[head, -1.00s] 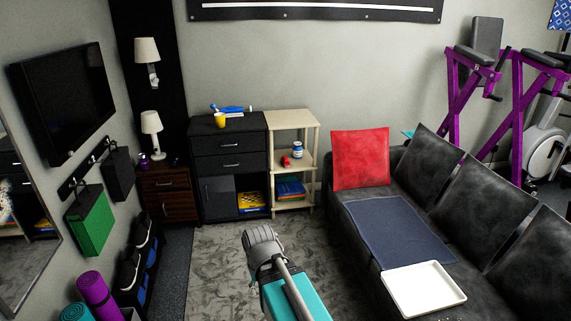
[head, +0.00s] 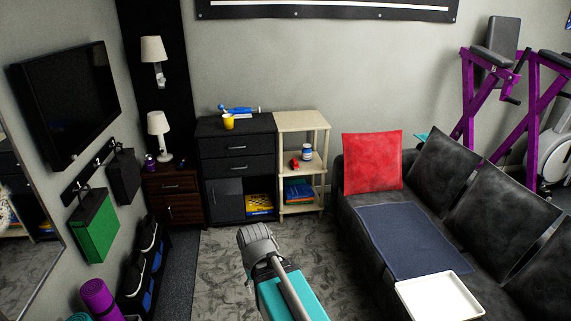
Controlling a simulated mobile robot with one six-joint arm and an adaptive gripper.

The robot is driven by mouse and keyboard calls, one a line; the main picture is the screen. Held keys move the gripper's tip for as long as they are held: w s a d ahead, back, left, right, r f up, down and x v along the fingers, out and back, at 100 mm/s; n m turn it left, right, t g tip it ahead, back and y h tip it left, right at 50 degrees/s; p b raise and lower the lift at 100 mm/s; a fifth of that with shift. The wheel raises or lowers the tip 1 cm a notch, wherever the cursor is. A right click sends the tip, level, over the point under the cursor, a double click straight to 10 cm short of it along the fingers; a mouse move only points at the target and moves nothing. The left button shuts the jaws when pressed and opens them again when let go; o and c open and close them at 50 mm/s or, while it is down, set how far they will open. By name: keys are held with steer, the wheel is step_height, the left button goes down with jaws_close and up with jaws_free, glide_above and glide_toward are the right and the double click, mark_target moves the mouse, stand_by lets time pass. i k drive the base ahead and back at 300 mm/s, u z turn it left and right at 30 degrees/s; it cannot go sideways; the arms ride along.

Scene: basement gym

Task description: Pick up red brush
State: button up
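A small red object (head: 295,163) lies on the middle shelf of the cream open shelf unit (head: 322,135), left of a small white and blue jar (head: 307,153). It is the only small red item I see; it is too small to tell whether it is the brush. My gripper (head: 257,238) is at the lower middle of the head view, above the grey carpet and well short of the shelf. Its fingers cannot be made out, so its opening is unclear. I see nothing held.
A black cabinet (head: 237,148) stands left of the shelf, with a yellow cup (head: 228,121) and a blue item (head: 240,110) on top. A dark sofa (head: 350,207) with a red cushion (head: 372,161) and white tray (head: 440,297) lines the right. Patterned carpet (head: 222,262) between is clear.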

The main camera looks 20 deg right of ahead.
mark_target(294, 162)
steer(key=z, duration=0.05)
steer(key=i, duration=2.8)
steer(key=z, duration=1.15)
steer(key=i, duration=0.1)
steer(key=z, duration=0.45)
